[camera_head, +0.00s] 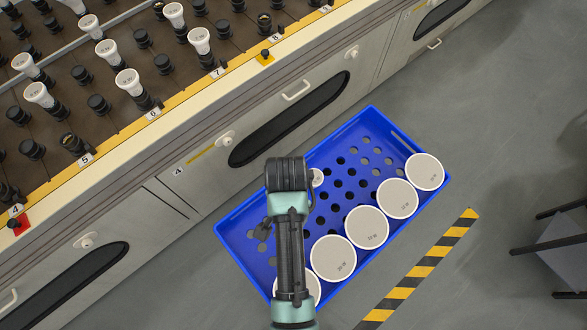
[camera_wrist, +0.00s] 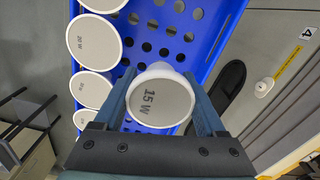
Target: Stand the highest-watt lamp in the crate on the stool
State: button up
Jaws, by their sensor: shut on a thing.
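My gripper (camera_wrist: 160,92) is shut on a white round-faced lamp (camera_wrist: 160,104), with one finger on each side. Its face reads 15 W and points toward the wrist camera. In the head view, the small white piece (camera_head: 318,178) beside my wrist appears to be this lamp, mostly hidden. The blue crate (camera_head: 381,121) lies below, with a row of white lamps along its right side. One lamp (camera_head: 333,259) reads 20 W, and it also shows in the wrist view (camera_wrist: 93,43). The other labels are too small to read surely. The stool is not clearly identifiable.
A burn-in bench (camera_head: 185,190) with numbered rows of dark sockets, some holding white lamps, fills the upper left. A yellow-black floor stripe (camera_head: 421,270) runs right of the crate. Dark-legged furniture (camera_head: 560,245) stands at the right edge. The crate's upper part has bare, perforated floor.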

jog(key=s+f+m+b, duration=0.2)
jog(key=f+m+b, duration=0.2)
jog(key=f, duration=0.5)
jog(key=s+f+m+b, duration=0.2)
jog(key=f+m+b, duration=0.2)
jog(key=f+b, duration=0.3)
notch_tip(320, 180, down, 3)
jog(key=shift+a+f, duration=0.15)
jog(key=shift+f, duration=0.05)
jog(key=shift+s+f+b, duration=0.1)
jog(key=shift+s+b, duration=0.05)
jog(key=shift+b, duration=0.15)
jog(key=shift+f+b, duration=0.75)
jog(key=shift+f, duration=0.5)
jog(key=o, duration=1.3)
notch_tip(320, 180, up, 13)
jog(key=p, duration=0.4)
